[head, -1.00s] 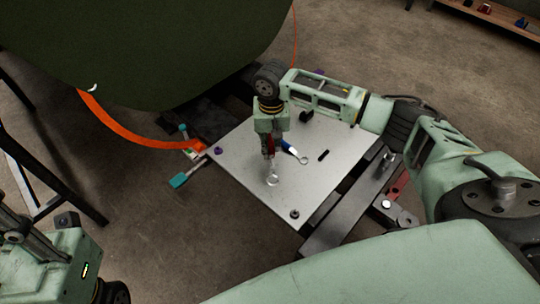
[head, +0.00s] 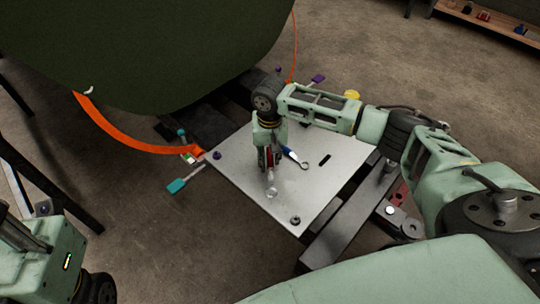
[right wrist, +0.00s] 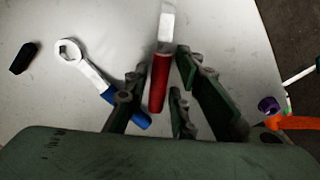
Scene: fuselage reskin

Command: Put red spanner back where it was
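The red spanner lies on the grey metal plate (head: 320,190); its metal ring end (head: 271,192) shows in the head view. In the right wrist view its red handle (right wrist: 159,82) lies between my fingers, with its ring end cut off at the top. My right gripper (head: 269,166) is low over the plate, fingers spread around the red handle. In the right wrist view its fingers (right wrist: 162,75) stand apart, with gaps beside the handle. My left gripper is out of view; only part of its arm shows at lower left.
A blue spanner (head: 290,154) lies close to the red one, on its right in the head view. A teal-handled tool (head: 184,183) is at left. A large green body hangs above.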

